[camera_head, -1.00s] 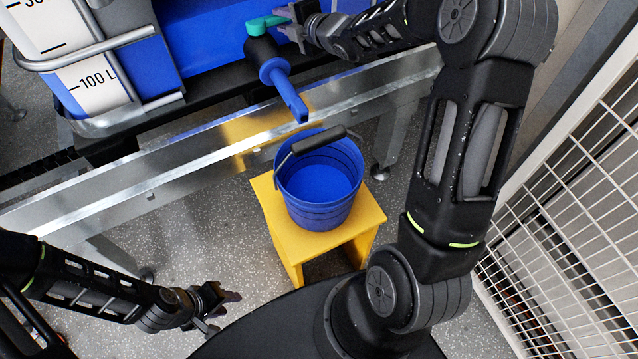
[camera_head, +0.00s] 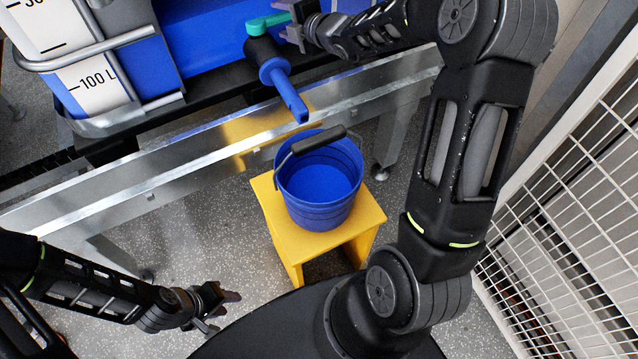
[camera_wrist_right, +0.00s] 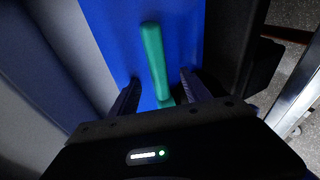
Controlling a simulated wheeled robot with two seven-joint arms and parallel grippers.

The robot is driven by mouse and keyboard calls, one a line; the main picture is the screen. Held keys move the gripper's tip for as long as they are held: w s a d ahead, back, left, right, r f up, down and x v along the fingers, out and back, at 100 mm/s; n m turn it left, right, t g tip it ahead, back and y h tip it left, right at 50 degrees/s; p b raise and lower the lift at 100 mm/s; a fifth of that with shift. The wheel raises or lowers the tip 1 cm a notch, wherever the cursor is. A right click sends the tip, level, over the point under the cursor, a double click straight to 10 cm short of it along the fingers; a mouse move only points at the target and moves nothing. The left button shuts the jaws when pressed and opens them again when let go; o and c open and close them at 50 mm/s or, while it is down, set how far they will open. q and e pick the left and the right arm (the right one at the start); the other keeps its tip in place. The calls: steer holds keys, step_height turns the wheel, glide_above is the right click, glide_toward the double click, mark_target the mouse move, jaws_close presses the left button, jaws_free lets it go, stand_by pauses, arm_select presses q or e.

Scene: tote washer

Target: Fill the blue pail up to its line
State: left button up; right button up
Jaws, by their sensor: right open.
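The blue pail (camera_head: 320,186) stands upright on a yellow stool (camera_head: 302,245), its dark-gripped handle (camera_head: 318,140) resting at the back of the rim. I see no fill line, and cannot tell whether the flat blue inside is water or the bottom. A blue spout (camera_head: 288,95) points down just behind and above the pail; no stream shows. The tap's green lever (camera_head: 266,22) is beside my right gripper (camera_head: 293,30). In the right wrist view, the lever (camera_wrist_right: 153,60) lies between the open, apart fingers (camera_wrist_right: 160,95). My left gripper (camera_head: 222,308) is low at left, away from the pail; its jaw gap is unclear.
A metal rail (camera_head: 150,170) runs between the tank and the stool. A tank with a litre scale (camera_head: 95,78) stands at upper left. A white wire fence (camera_head: 565,225) closes off the right. Speckled floor (camera_head: 215,215) is free left of the stool.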

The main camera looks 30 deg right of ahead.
steer(key=a+v, duration=0.1)
steer(key=v, duration=0.6)
steer(key=shift+d+p, duration=0.4)
steer(key=shift+d, duration=0.1)
stand_by(0.5)
